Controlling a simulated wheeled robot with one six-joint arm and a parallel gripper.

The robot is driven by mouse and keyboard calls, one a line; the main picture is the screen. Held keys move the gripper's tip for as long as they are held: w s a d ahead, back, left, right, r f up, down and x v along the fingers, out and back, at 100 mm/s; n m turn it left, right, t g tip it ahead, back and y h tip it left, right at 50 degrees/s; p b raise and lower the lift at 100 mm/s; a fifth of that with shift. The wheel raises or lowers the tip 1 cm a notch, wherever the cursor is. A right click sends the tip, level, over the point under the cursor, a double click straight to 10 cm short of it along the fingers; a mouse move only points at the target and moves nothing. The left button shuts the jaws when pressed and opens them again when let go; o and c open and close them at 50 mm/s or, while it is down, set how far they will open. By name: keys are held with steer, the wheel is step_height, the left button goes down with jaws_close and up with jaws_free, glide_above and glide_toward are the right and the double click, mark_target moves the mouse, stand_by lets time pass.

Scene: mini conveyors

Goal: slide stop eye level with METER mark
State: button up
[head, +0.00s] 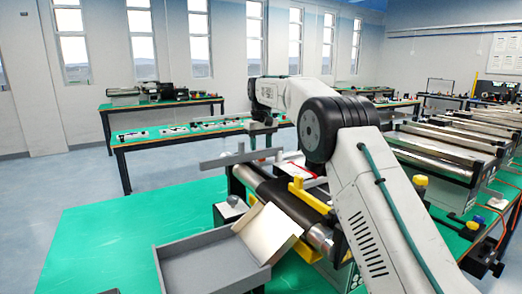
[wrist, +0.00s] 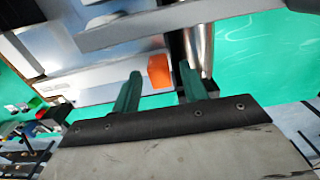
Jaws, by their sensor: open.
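My gripper (wrist: 159,72) shows in the wrist view with two green fingers apart. An orange block (wrist: 158,70) appears between the fingertips, with gaps on both sides; I cannot tell its depth. It may be the stop eye. A grey bar (wrist: 150,28) crosses above it, and a shiny metal roller (wrist: 199,48) lies to its right. In the head view a grey bar (head: 240,156) runs across the far end of the small black-belted conveyor (head: 275,195). My arm hides part of that conveyor. I cannot make out the METER mark in either view.
A grey tray (head: 210,265) and a tilted cream panel (head: 268,232) stand at the conveyor's near left. Yellow brackets (head: 310,197) sit along its right side. The green tabletop (head: 100,235) at left is clear. More conveyors (head: 440,150) stand at right.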

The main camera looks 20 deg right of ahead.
steer(key=shift+f, duration=0.15)
jaws_close()
steer(key=d, duration=0.2)
steer(key=w+d, duration=0.1)
steer(key=d, duration=0.2)
steer(key=w+d, duration=0.1)
steer(key=d, duration=0.2)
steer(key=shift+w+d, duration=0.1)
jaws_free()
